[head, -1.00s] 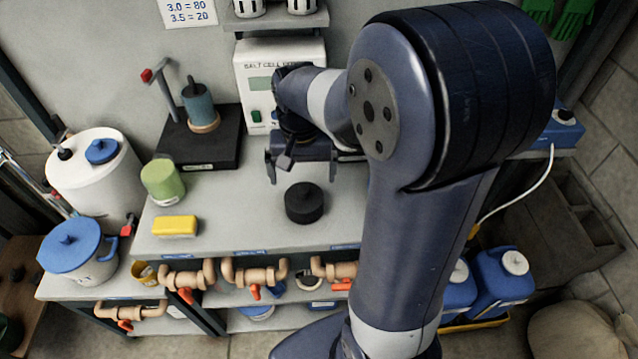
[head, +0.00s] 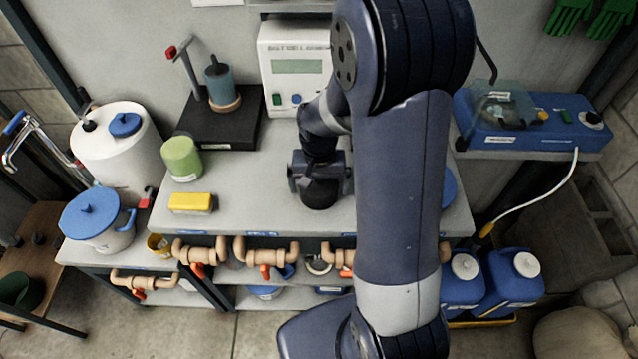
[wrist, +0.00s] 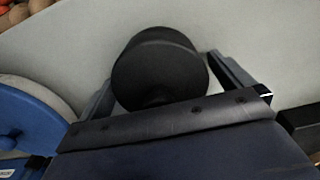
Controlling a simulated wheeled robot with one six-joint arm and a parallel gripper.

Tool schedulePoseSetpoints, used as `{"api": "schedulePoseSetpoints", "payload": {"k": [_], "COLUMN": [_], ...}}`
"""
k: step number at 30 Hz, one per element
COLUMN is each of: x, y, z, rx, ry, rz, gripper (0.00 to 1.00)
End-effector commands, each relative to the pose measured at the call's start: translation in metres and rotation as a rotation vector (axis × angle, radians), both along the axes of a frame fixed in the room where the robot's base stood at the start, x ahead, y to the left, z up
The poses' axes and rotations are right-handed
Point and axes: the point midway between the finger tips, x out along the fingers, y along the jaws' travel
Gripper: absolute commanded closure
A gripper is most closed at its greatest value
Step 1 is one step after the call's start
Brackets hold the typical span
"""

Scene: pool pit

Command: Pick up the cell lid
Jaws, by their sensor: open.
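The cell lid looks to be the black round piece (head: 319,196) on the grey bench top, right of the yellow sponge. My gripper (head: 320,188) is directly over it, pointing down, and hides its upper part. In the wrist view the black lid (wrist: 160,70) sits between the two open fingers of my gripper (wrist: 163,85), one on each side. I cannot tell whether either finger touches it.
A white salt-cell box (head: 297,68) and a dark stand (head: 210,125) are behind. A blue disc (wrist: 30,120) lies beside my gripper.

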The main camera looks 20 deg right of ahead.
Motion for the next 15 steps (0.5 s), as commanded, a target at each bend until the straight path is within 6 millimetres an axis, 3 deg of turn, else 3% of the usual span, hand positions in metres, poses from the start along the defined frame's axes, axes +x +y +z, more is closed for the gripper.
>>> {"api": "schedulePoseSetpoints", "payload": {"k": [9, 15], "x": [0.0, 0.0], "y": [-0.0001, -0.0001], "z": [-0.0057, -0.0055], "rx": [0.0, 0.0], "ry": [-0.001, -0.001], "rz": [0.0, 0.0], "gripper": [0.0, 0.16]}}
